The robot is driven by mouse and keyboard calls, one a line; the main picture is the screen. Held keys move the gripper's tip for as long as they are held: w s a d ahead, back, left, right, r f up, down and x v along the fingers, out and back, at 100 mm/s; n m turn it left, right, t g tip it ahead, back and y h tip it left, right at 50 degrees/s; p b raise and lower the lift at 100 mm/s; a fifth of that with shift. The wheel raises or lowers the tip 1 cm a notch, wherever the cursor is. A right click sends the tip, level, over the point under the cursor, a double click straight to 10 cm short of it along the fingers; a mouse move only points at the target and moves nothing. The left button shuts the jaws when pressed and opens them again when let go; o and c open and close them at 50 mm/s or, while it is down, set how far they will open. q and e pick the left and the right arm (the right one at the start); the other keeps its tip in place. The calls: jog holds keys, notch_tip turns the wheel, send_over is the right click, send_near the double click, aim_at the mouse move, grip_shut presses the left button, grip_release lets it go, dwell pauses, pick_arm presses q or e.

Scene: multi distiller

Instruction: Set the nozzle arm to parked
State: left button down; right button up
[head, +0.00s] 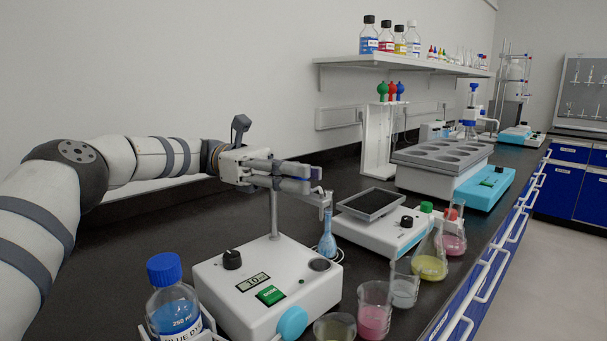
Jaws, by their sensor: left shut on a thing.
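A white dispenser (230,288) stands on the black bench, with a black knob, a small display and a green button on its top. A grey post (274,215) rises from it, and the nozzle arm at the top is mostly hidden by my left gripper (318,179). The gripper's fingers point right and are shut on the nozzle arm. The nozzle end (327,200) shows just below the fingertips, near the neck of a flask with blue liquid (327,243). My right gripper is out of view.
A blue-capped bottle (173,303) is at the front left. Beakers (374,312) and flasks (431,262) with coloured liquids stand along the front edge. A grey-topped balance (370,204) and a block with wells (440,158) are to the right.

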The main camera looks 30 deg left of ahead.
pick_arm(q)
jog(key=c, duration=1.4)
grip_release()
jog(key=shift+s, duration=0.1)
notch_tip(320, 180, up, 10)
jog(key=shift+r, duration=0.1)
